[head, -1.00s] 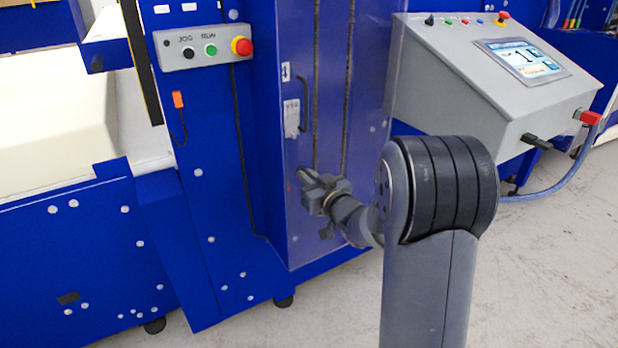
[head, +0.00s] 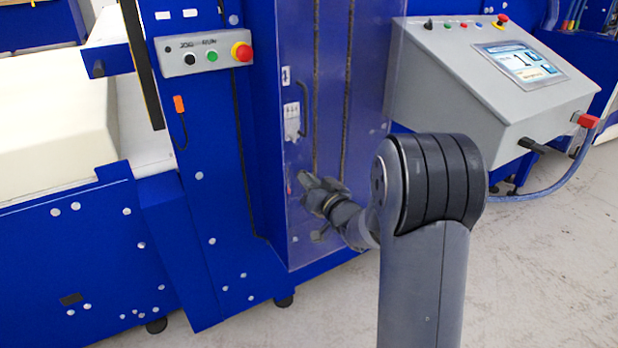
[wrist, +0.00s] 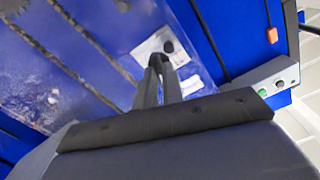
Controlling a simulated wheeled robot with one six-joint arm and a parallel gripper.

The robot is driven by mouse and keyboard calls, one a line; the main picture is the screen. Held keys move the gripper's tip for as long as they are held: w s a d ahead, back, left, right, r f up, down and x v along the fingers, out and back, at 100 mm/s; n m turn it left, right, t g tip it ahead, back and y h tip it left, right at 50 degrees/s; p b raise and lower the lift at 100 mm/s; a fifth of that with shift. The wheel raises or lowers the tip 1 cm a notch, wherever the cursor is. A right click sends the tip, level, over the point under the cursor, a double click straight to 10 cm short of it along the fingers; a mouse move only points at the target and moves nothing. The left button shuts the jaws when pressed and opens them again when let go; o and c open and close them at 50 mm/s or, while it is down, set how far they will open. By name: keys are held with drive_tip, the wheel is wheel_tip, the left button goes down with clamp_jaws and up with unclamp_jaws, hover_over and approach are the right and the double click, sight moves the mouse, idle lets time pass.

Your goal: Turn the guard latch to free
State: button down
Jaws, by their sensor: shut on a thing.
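The guard is a tall clear panel (head: 329,90) on the front of the blue machine. My gripper (head: 306,181) is at its lower left part, with its fingers pointing at the panel. In the wrist view both fingers (wrist: 159,60) come together at their tips over a white label (wrist: 158,45) on the panel. A small dark knob, which I take for the guard latch (wrist: 168,46), shows right at the fingertips. The fingers are shut on it. Most of the latch is hidden by the fingers, so its angle cannot be read. In the head view my gripper hides it.
A dark guard handle (head: 304,108) and a white label (head: 291,120) are above my gripper. A button box (head: 202,51) with a red stop knob is at upper left. A grey console (head: 490,95) stands to the right. The floor at lower right is clear.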

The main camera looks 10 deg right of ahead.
drive_tip(key=shift+d+f+m+p, duration=0.1)
drive_tip(key=shift+m+p, duration=1.3)
drive_tip(key=shift+m, duration=2.1)
drive_tip(key=shift+f+m+p, duration=0.1)
drive_tip(key=shift+m+p, duration=1.3)
drive_tip(key=shift+m, duration=2.1)
drive_tip(key=c, duration=1.5)
unclamp_jaws()
drive_tip(key=v, duration=1)
drive_tip(key=shift+s+d, duration=0.15)
drive_tip(key=shift+s, duration=0.2)
